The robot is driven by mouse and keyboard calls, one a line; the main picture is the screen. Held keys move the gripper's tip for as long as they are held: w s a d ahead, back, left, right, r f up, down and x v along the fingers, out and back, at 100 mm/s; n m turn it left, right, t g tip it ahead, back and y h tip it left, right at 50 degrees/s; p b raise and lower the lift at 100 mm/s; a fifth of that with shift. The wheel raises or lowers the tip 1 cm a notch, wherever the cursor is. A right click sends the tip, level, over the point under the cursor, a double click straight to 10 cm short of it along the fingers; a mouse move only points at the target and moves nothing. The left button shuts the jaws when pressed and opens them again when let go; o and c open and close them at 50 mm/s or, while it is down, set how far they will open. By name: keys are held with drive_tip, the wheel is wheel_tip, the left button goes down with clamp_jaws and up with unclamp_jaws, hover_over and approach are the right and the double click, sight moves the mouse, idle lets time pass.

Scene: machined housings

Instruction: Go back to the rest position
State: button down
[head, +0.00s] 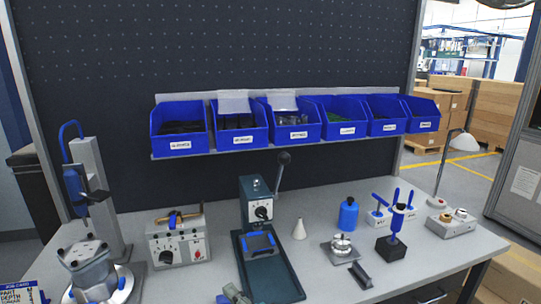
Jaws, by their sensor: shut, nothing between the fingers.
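My gripper does not show in the head view, so I cannot see its fingers or where it is relative to the bench. A small grey and blue piece (235,293) shows at the bottom edge, cut off by the frame; I cannot tell what it belongs to. A grey machined housing (88,268) sits on a round metal plate at the left front of the workbench (325,215).
A lever press (258,205) stands mid-bench. A control box (178,240) is left of it. A white cone (299,229), blue bottle (348,213) and small fixtures (342,246) stand to the right. Blue bins (180,127) hang behind. Bare bench lies around the cone.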

drive_tip(key=s+d+f+n+t+h, duration=0.2)
drive_tip(key=s+d+f+h, duration=0.5)
drive_tip(key=s+d+f, duration=1.15)
drive_tip(key=s+d+r+n+h, duration=0.2)
drive_tip(key=s+d+n, duration=0.1)
drive_tip(key=s, duration=0.9)
drive_tip(key=s+d+r+n+h, duration=0.2)
drive_tip(key=s+d+n, duration=0.2)
drive_tip(key=s, duration=0.9)
drive_tip(key=shift+s+d+g+h, duration=0.15)
drive_tip(key=shift+d+g+h, duration=0.15)
drive_tip(key=shift+d, duration=0.25)
drive_tip(key=shift+r, duration=0.1)
